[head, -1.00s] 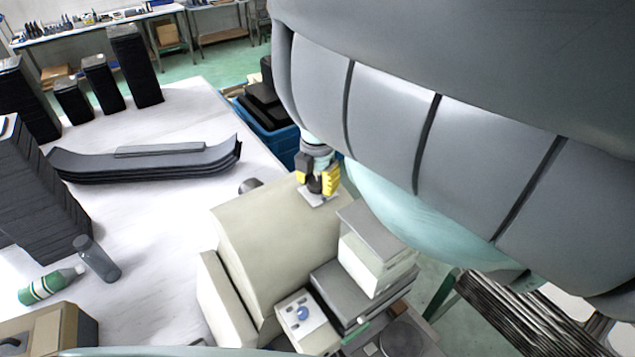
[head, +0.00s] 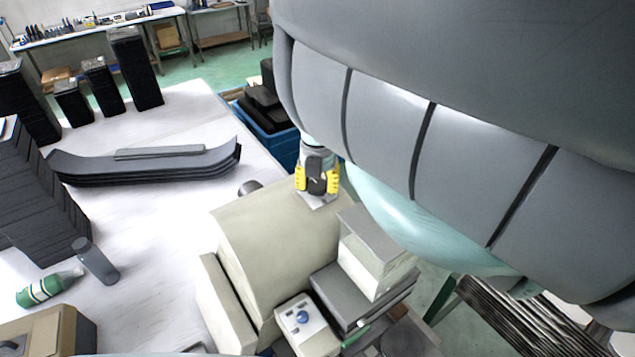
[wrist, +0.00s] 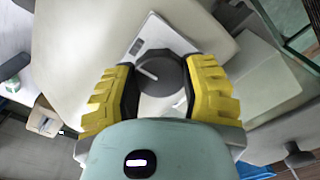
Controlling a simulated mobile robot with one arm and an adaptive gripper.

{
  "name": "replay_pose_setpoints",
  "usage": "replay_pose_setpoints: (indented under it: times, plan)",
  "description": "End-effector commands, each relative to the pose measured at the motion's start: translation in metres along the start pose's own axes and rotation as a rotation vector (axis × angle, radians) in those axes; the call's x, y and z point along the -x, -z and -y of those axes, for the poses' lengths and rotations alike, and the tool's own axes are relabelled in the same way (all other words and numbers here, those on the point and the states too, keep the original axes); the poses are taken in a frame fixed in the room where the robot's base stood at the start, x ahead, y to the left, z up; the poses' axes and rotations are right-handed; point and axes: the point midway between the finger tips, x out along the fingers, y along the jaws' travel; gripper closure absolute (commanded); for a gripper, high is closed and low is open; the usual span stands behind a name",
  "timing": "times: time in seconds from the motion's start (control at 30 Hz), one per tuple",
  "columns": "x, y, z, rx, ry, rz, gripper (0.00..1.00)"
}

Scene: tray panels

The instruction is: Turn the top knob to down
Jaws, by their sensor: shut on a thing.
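The top knob is a dark round dial (wrist: 165,72) with a white pointer mark, on a light plate (wrist: 151,36) in the wrist view. The mark points to the left and slightly up in that picture. My gripper (wrist: 161,82) has its yellow-and-black fingers on both sides of the dial and is shut on it. In the head view my gripper (head: 318,178) is at the far upper end of the beige machine, over the light plate (head: 319,201). The dial is largely hidden there.
A white panel with a blue knob (head: 302,317) sits at the machine's near end. Stacked grey and white blocks (head: 376,255) stand right of the beige body (head: 275,235). A blue crate (head: 283,143) is behind, and a white table (head: 150,235) lies left.

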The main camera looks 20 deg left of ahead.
Motion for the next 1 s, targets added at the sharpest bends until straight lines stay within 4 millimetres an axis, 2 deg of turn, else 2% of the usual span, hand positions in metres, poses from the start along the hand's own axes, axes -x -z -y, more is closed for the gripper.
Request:
replay_pose_setpoints:
  times: [0.23,0.27,0.57,1.0]
  plan:
    - [-0.0002,-0.0018,0.0006,0.000,0.000,0.006,0.91]
    - [-0.0002,-0.0017,0.0006,0.000,0.000,0.006,0.49]
    - [-0.0001,-0.0006,0.0001,0.000,0.000,0.002,0.19]
    - [0.0001,-0.0002,0.0001,-0.006,0.000,0.001,0.18]
